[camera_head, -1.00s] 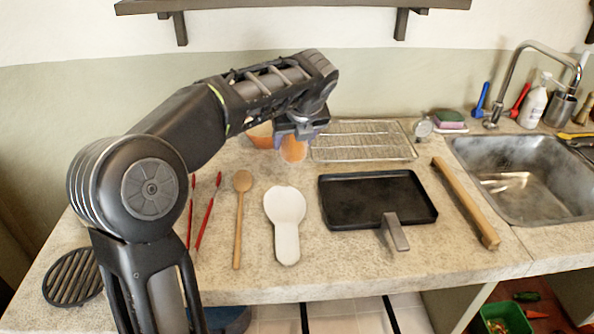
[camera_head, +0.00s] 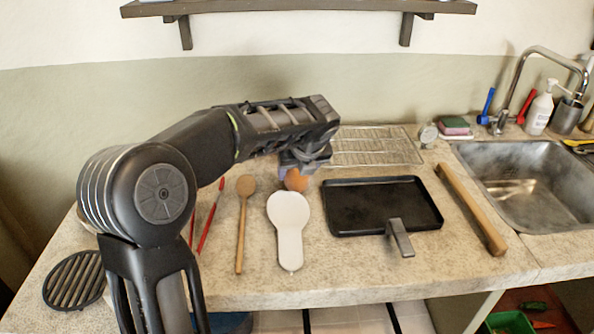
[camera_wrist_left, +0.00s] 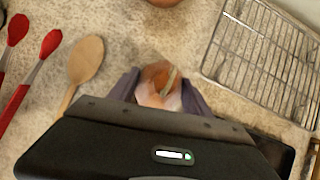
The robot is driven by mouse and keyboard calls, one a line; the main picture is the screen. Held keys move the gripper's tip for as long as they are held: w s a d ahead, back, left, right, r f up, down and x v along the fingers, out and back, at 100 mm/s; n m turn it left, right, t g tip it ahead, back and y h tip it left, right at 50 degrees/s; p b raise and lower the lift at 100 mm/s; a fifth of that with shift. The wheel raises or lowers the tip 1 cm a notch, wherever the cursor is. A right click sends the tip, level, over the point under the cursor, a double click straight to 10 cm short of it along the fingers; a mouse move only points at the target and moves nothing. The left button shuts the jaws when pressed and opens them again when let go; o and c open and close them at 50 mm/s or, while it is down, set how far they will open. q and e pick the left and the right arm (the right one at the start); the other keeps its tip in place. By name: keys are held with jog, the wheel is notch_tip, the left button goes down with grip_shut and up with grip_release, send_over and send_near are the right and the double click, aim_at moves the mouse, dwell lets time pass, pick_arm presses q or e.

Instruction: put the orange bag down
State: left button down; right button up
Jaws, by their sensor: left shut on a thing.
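The orange bag (camera_head: 296,181) shows as a small orange patch below my left gripper (camera_head: 302,168) in the head view, just behind the white spoon rest. In the left wrist view the bag (camera_wrist_left: 159,84) sits between the two fingers of my left gripper (camera_wrist_left: 160,92), with a pale, clear-looking part around the orange. My left gripper is shut on it. Most of the bag is hidden by the gripper, and I cannot tell whether it touches the counter. My right gripper is not in view.
The white spoon rest (camera_head: 289,222), wooden spoon (camera_head: 242,225), red tongs (camera_head: 211,215) and black pan (camera_head: 382,205) lie close by on the counter. A wire rack (camera_head: 375,147) lies behind. A rolling pin (camera_head: 471,208) and sink (camera_head: 535,185) are at the right.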

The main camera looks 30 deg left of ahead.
pick_arm(q)
jog(key=shift+c, duration=2.2)
grip_release()
jog(key=shift+r, duration=0.1)
jog(key=v, duration=1.2)
jog(key=shift+p, duration=0.45)
jog(key=shift+o, duration=0.3)
